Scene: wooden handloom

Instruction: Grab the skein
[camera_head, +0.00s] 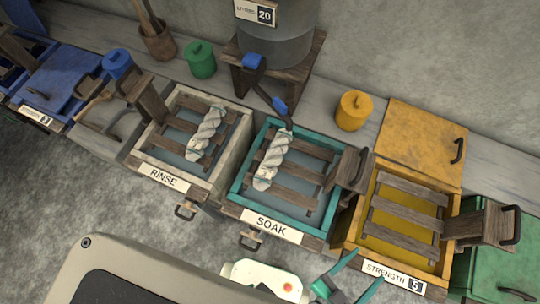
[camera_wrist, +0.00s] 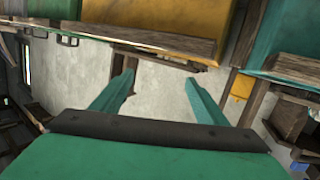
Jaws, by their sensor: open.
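One white twisted skein (camera_head: 206,134) lies on the wooden slats of the RINSE vat (camera_head: 225,175). A second white twisted skein (camera_head: 272,160) lies on the slats of the teal SOAK vat (camera_head: 237,188). My gripper (camera_head: 352,290) is at the bottom of the head view, in front of the yellow vat and apart from both skeins. Its green fingers are open and empty. In the wrist view the open fingers (camera_wrist: 160,88) point at bare grey floor or wall, and no skein shows there.
The yellow STRENGTH 5 vat (camera_head: 347,236) has empty slats, with a yellow lid (camera_head: 415,135) behind. A water barrel (camera_head: 278,35) stands on a wooden stool (camera_head: 308,75). Green (camera_head: 200,60) and yellow (camera_head: 354,110) jars stand along the ledge. Grey floor (camera_head: 150,225) in front is free.

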